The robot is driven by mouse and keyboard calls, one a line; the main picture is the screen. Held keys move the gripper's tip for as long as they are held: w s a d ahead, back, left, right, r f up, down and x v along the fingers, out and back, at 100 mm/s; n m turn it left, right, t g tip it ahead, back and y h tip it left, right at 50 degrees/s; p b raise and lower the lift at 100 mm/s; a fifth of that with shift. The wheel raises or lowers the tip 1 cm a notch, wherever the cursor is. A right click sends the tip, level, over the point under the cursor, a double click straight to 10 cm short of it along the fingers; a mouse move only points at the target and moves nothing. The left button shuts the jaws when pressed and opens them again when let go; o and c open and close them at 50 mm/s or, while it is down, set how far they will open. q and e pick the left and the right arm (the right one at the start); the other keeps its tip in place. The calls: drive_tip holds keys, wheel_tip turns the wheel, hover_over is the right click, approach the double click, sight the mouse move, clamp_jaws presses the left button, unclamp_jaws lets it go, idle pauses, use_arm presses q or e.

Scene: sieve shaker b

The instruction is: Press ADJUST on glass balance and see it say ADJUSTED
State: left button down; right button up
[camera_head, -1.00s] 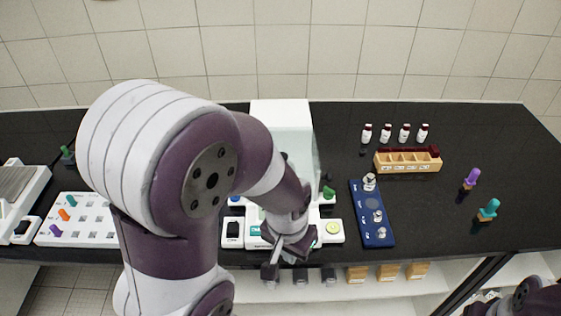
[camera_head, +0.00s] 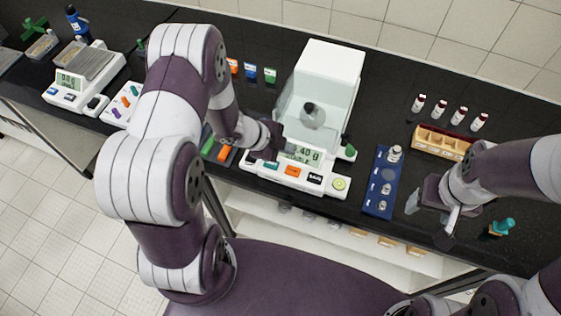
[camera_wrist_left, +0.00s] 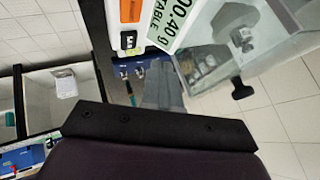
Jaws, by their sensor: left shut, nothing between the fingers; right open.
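The glass balance (camera_head: 327,75) stands on the black bench with its display lit. The display (camera_head: 302,154) ends in "40 g"; in the left wrist view the display (camera_wrist_left: 176,20) shows "00.40 g" and "TABLE", cut off at the edge. A dark-topped object (camera_head: 311,112) is inside the glass chamber. The front panel has an orange button (camera_head: 292,170) and a black button (camera_head: 315,178); their labels are too small to read. My left gripper (camera_head: 272,150) is shut and empty at the panel's left end; contact is unclear. My right gripper (camera_head: 430,222) is open and empty.
A blue tray (camera_head: 378,208) with metal weights lies right of the balance, close to my right gripper. A wooden rack (camera_head: 440,143) and several small bottles stand behind. Another balance (camera_head: 85,75) is at far left. The bench front edge runs below the panel.

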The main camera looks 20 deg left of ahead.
use_arm(q)
drive_tip(key=d+m, duration=0.1)
drive_tip(key=h+b, duration=0.1)
drive_tip(key=b, duration=0.7)
hover_over(290, 172)
drive_tip(key=shift+m, duration=0.3)
wheel_tip(290, 172, down, 7)
drive_tip(key=shift+w+r, duration=0.1)
drive_tip(key=shift+r, duration=0.05)
drive_tip(key=shift+f, duration=0.35)
idle(1.3)
drive_tip(key=shift+f+b, duration=0.3)
drive_tip(key=shift+f, duration=0.1)
drive_tip(key=shift+f+b, duration=0.35)
drive_tip(key=shift+f, duration=0.15)
idle(0.4)
drive_tip(key=shift+r, duration=0.15)
drive_tip(key=shift+r+p, duration=0.8)
drive_tip(key=shift+p, duration=0.05)
